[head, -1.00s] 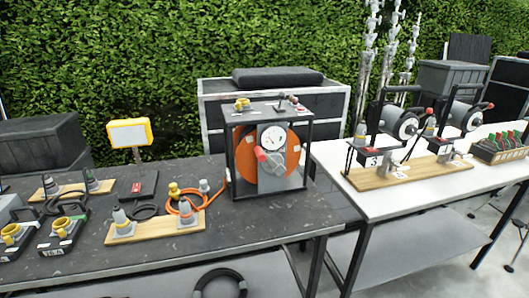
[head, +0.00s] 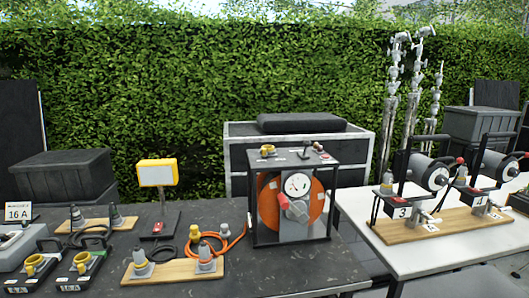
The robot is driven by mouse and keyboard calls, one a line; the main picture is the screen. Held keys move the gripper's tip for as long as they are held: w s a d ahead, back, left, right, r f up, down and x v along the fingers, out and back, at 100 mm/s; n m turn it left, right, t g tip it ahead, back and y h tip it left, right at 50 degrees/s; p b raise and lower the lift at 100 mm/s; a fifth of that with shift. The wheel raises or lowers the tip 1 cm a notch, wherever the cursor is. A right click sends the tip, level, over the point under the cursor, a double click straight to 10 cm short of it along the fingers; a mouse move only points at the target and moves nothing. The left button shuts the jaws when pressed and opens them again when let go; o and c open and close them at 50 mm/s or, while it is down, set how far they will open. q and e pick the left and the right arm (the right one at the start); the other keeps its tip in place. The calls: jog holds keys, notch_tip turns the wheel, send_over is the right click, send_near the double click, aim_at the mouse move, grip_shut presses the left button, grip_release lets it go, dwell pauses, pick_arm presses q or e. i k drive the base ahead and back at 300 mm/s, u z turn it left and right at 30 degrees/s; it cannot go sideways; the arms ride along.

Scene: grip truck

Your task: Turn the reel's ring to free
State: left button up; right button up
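An orange cable reel (head: 268,206) stands upright in a black frame (head: 252,215) on the dark table. A grey plate covers the middle of its front. A round white dial (head: 297,184) with a dark pointer sits on that plate, with a red and grey knob or handle (head: 290,205) just below and left of it. Which part is the ring is too small to tell, and so is its setting. Neither of my grippers is in view.
The dark table (head: 300,272) also holds orange cable, connectors on wooden boards (head: 175,271), a yellow-framed panel (head: 157,173) and several small black boxes. A white table (head: 450,250) at right carries numbered drum reels (head: 425,170). Dark cases and a hedge stand behind.

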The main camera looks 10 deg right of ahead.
aim_at(263, 151)
jog(key=u, duration=1.9)
jog(key=k, duration=1.1)
jog(key=z, duration=1.4)
